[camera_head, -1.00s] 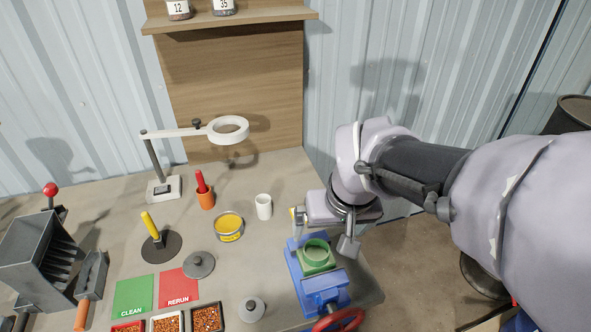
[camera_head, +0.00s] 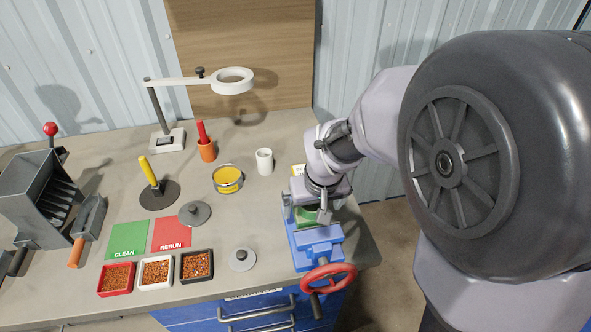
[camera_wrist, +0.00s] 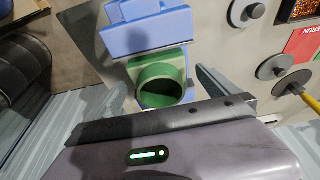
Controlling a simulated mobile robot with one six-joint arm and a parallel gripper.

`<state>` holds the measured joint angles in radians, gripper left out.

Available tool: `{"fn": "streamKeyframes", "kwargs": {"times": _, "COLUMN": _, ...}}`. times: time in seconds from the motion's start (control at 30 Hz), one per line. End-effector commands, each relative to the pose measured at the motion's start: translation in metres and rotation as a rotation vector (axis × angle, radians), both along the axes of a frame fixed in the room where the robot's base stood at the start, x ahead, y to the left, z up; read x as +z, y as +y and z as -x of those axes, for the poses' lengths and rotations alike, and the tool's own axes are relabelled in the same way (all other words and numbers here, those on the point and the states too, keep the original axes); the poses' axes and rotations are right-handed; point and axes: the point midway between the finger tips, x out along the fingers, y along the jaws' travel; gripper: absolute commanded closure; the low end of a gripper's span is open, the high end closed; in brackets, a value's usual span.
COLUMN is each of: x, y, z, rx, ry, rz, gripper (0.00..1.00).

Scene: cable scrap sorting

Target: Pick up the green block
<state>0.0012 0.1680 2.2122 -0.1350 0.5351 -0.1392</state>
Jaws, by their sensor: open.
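The green block (camera_wrist: 148,74) has a round, ring-like opening and sits in the blue vise (camera_wrist: 150,32) in the wrist view. In the head view a little of the green block (camera_head: 309,217) shows beneath my gripper, in the vise (camera_head: 318,247) at the bench's right end. My gripper (camera_wrist: 160,82) is open, with one finger on each side of the block and gaps between. In the head view my gripper (camera_head: 306,211) hides much of the block. I cannot tell whether the fingertips reach below its top.
The vise's red handwheel (camera_head: 329,278) sticks out at the bench's front edge. A white cup (camera_head: 264,161), a yellow tin (camera_head: 228,179) and a grey knobbed lid (camera_head: 243,259) stand to the left. Trays of granules (camera_head: 156,272) lie at the front left.

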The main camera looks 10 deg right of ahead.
Motion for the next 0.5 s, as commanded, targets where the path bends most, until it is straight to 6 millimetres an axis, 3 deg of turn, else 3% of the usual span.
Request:
{"fn": "streamKeyframes", "kwargs": {"times": 0.07, "x": -0.0153, "y": -0.0002, "z": -0.0037, "rx": 0.000, "ry": 0.001, "rz": 0.000, "gripper": 0.00}}
{"fn": "streamKeyframes", "kwargs": {"times": 0.27, "x": -0.0126, "y": -0.0002, "z": -0.0044, "rx": 0.000, "ry": -0.001, "rz": 0.000, "gripper": 0.02}}
{"fn": "streamKeyframes", "kwargs": {"times": 0.5, "x": -0.0124, "y": -0.0002, "z": -0.0043, "rx": 0.000, "ry": -0.001, "rz": 0.000, "gripper": 0.49}}
